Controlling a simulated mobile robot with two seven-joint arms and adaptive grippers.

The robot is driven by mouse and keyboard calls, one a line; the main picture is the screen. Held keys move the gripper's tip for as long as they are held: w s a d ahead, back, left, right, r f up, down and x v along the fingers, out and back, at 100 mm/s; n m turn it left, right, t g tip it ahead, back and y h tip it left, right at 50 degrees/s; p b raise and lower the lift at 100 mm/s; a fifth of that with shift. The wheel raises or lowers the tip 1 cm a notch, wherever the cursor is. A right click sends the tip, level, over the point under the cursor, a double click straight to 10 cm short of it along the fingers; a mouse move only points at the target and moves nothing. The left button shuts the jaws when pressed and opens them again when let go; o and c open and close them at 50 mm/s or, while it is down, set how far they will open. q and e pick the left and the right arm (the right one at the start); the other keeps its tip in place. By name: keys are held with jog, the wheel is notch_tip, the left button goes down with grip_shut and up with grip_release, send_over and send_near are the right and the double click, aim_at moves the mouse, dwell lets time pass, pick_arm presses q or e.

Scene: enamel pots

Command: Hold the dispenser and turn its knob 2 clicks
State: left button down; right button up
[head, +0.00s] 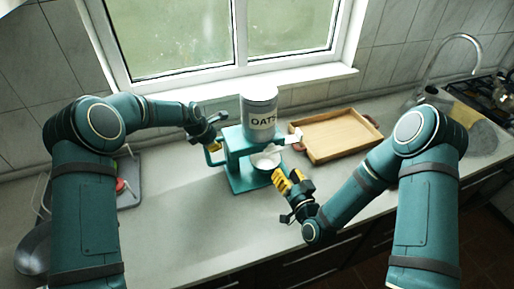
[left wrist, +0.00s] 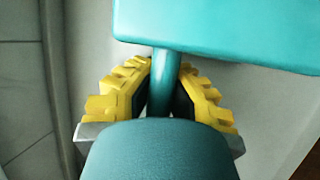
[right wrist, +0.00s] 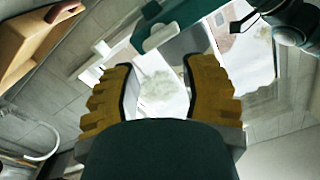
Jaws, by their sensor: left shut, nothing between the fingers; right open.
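The teal dispenser (head: 240,143) stands on the counter with a grey canister (head: 259,106) lettered OATS on top. A white knob (head: 295,137) sticks out on its right side. A white bowl (head: 267,159) sits under it. My left gripper (head: 214,146) is at the teal handle on the dispenser's left. My right gripper (head: 283,180) is open and empty, in front of the bowl and below the knob.
A wooden tray (head: 341,155) lies to the right of the dispenser. A grey rack (head: 130,180) with a red item (head: 120,185) is at the left. A sink tap (head: 452,38) and stove are at the far right. The counter front left of centre is clear.

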aim_at(275, 153)
jog(key=w+a+n, duration=0.1)
jog(key=w+n, duration=0.2)
jog(key=n, duration=0.4)
jog(key=w+a+n, duration=0.1)
jog(key=w+n, duration=0.2)
jog(key=n, duration=0.5)
jog(key=w+a+n, duration=0.1)
jog(key=w+n, duration=0.3)
jog(key=n, duration=0.4)
jog(key=shift+w+a, duration=0.1)
jog(key=shift+a, duration=0.1)
grip_shut()
